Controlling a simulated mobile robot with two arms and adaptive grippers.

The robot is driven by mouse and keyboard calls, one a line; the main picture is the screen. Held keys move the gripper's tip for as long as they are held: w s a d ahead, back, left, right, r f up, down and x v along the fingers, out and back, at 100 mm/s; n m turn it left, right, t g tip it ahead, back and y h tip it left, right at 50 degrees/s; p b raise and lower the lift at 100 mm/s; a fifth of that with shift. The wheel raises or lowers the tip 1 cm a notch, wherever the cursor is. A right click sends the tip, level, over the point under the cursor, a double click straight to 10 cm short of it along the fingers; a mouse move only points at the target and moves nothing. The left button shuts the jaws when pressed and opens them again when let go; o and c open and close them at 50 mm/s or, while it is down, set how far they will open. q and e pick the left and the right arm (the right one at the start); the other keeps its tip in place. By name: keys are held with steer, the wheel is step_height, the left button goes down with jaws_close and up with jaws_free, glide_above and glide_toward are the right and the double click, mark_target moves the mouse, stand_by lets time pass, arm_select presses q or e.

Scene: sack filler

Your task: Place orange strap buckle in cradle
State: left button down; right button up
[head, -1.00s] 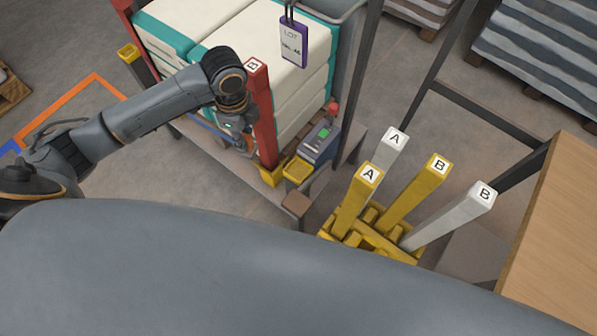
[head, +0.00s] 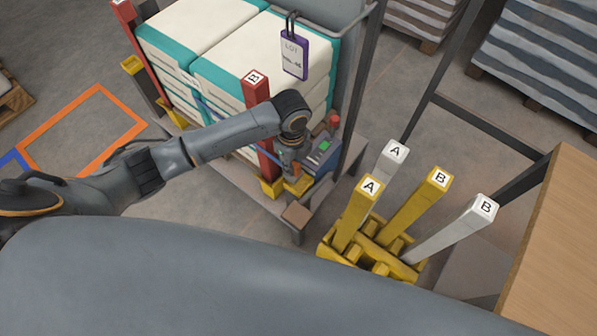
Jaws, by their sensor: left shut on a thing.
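My left gripper (head: 293,165) hangs below the dark wrist joint, in front of the blue-grey device with a green screen (head: 324,147). It is shut on a small orange piece, the orange strap buckle (head: 296,169), mostly hidden by the fingers. A small yellow tray, which looks like the cradle (head: 298,187), sits just below the gripper, beside the red post marked B (head: 256,100). I cannot tell whether the buckle touches it. My right gripper is not in view.
A pallet of white and teal sacks (head: 215,55) stands behind the arm, with a purple LOT tag (head: 294,60) hanging over it. Yellow and white posts marked A and B stand in a yellow base (head: 340,262) at right. A wooden panel (head: 560,230) borders the right.

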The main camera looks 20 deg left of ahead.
mark_target(299, 174)
arm_select(q)
steer(key=shift+w+d+f, duration=0.1)
steer(key=shift+d+f, duration=0.4)
steer(key=shift+f, duration=0.1)
steer(key=shift+d+f, duration=0.15)
steer(key=shift+f, duration=0.8)
steer(key=shift+d+f, duration=0.1)
steer(key=shift+f, duration=0.8)
steer(key=shift+f, duration=0.15)
steer(key=c, duration=1.5)
jaws_free()
step_height(299, 174, up, 12)
steer(key=shift+r+p, duration=0.15)
steer(key=shift+p, duration=0.15)
